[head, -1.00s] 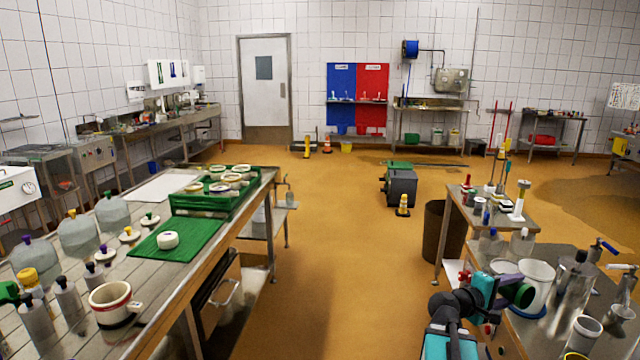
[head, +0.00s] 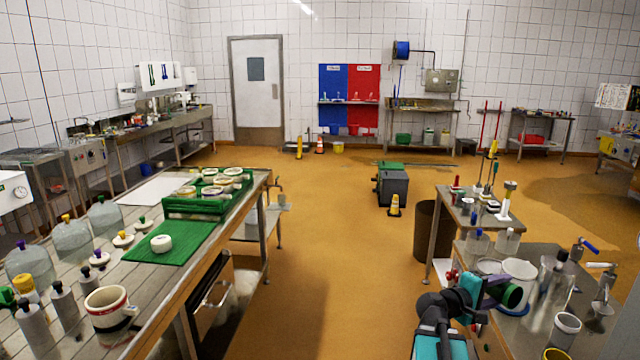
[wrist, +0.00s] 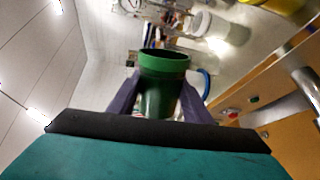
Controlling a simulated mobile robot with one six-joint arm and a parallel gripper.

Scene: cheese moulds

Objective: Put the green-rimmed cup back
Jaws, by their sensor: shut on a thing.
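My gripper (head: 500,290) is at the lower right of the head view, in front of the right-hand steel bench. In the wrist view the cup (wrist: 163,88) is dark green with a lighter green rim and sits between the two dark fingers (wrist: 160,103). Its open mouth points away from the wrist camera. It appears held clear of the bench, though its exact height cannot be told.
The right bench (head: 528,338) carries a white tub (head: 518,272), a tall steel cylinder (head: 555,285), a white cup (head: 566,330) and a yellow-rimmed cup (head: 558,354).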

